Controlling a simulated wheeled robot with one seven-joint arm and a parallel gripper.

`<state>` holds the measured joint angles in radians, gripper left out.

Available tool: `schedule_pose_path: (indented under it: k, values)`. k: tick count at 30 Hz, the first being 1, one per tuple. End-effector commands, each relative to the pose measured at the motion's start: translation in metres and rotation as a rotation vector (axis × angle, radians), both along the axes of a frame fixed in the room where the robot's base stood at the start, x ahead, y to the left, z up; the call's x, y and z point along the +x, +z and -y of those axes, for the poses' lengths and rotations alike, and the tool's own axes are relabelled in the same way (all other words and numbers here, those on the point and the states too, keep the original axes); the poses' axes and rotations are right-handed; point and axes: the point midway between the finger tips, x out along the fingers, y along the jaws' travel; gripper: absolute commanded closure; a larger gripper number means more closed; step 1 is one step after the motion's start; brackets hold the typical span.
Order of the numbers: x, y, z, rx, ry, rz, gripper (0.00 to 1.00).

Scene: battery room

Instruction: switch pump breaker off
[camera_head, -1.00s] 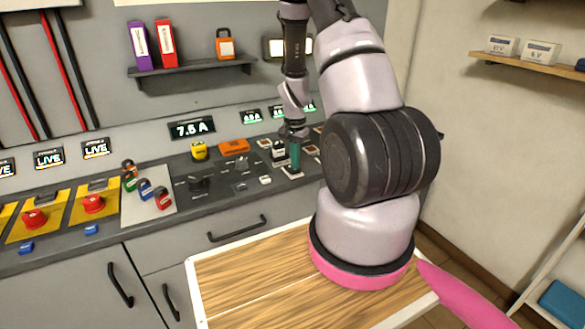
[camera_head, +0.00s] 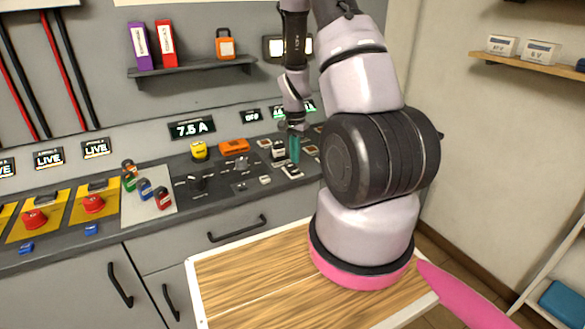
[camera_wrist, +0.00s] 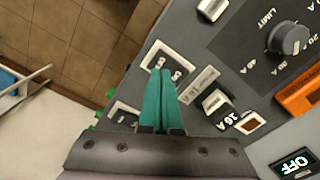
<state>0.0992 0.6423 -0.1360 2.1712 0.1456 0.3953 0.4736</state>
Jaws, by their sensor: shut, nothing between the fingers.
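My gripper (camera_head: 294,150) is shut and empty, pointing down at the right part of the grey control panel. In the wrist view its teal fingers (camera_wrist: 160,95) are together, with their tips over a white-framed black breaker switch (camera_wrist: 167,56) that they partly cover. Whether they touch it I cannot tell. Beside it are a small label plate (camera_wrist: 197,88) and a raised block marked 16 A (camera_wrist: 218,103). An OFF display (camera_wrist: 293,165) shows at the lower right; in the head view the OFF display (camera_head: 250,117) is on the back wall. No readable label names the pump breaker.
A LIMIT knob (camera_wrist: 289,39) and an orange block (camera_wrist: 303,92) are on the panel nearby. Small padlocks (camera_head: 146,189) and red knobs (camera_head: 94,203) sit farther left. A shelf with binders (camera_head: 190,68) hangs above. A wooden-topped surface (camera_head: 250,270) is in front.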

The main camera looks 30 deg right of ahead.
Motion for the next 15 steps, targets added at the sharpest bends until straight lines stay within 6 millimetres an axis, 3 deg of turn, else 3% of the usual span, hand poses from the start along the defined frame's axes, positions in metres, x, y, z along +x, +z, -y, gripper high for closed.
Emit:
schedule_pose_path:
  k: [15]
  values:
    - [0.0,0.039,0.0,-0.001,0.001,0.001,1.0]
